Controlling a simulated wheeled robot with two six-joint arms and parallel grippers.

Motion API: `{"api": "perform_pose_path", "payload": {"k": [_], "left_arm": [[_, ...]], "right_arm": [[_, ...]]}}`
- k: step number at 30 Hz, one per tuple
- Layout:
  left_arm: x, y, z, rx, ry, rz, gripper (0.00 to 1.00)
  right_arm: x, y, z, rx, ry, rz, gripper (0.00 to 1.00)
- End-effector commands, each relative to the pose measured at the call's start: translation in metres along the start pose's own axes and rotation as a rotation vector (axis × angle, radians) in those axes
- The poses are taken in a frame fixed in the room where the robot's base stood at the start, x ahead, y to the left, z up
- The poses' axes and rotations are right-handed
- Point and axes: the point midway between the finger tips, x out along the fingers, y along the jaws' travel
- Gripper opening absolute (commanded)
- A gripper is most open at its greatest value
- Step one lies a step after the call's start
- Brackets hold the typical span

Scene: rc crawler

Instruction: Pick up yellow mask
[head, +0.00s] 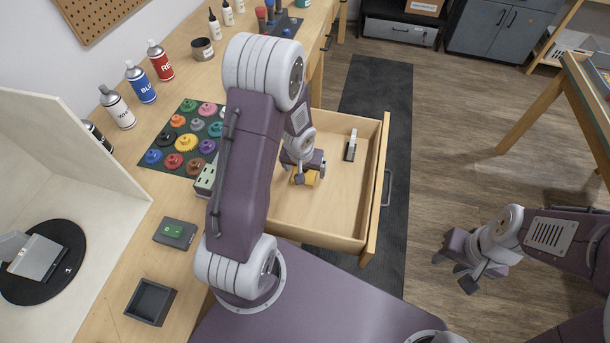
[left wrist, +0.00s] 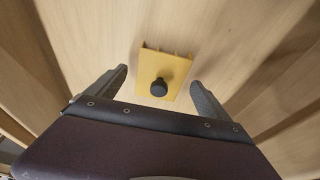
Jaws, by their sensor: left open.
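The yellow mask (left wrist: 163,76) is a flat yellow plate with a notched edge and a round black knob (left wrist: 158,87) on top. It lies on the wooden floor of the open drawer (head: 327,219). In the head view the mask (head: 311,178) is partly hidden under my left gripper (head: 303,171). In the left wrist view the fingers of my left gripper (left wrist: 160,92) are open, one on each side of the mask and apart from it. My right gripper (head: 462,272) hangs over the wood floor at the right, away from the drawer; its jaw gap is unclear.
A small black and white item (head: 351,146) lies near the drawer's far right corner. The drawer walls (head: 378,190) surround the mask. On the bench are a mat of colored gears (head: 187,143), spray cans (head: 140,83) and a dark empty tray (head: 151,302).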

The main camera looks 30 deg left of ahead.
Motion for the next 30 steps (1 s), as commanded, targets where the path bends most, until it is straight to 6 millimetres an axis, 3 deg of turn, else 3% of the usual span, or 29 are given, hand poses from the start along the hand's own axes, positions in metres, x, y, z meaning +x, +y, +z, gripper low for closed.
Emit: {"api": "perform_pose_path", "payload": {"k": [1, 8, 15, 23, 30], "left_arm": [[0.015, 0.000, 0.002, 0.000, -0.001, 0.000, 0.91], [0.013, 0.000, 0.000, 0.000, 0.000, 0.000, 0.91], [0.013, 0.000, 0.000, 0.000, 0.000, 0.000, 0.26], [0.011, 0.000, 0.000, 0.000, 0.000, 0.000, 0.26], [-0.021, 0.000, -0.009, -0.001, 0.000, 0.000, 0.26]], "right_arm": [[0.013, 0.000, 0.001, 0.000, 0.000, 0.000, 0.36], [0.009, 0.000, 0.001, 0.000, 0.000, 0.000, 0.36], [0.009, 0.000, 0.001, 0.000, 0.000, 0.000, 0.36], [0.007, 0.000, 0.001, 0.000, 0.000, 0.000, 0.36], [-0.024, -0.001, -0.003, 0.000, 0.000, 0.000, 0.36]]}}
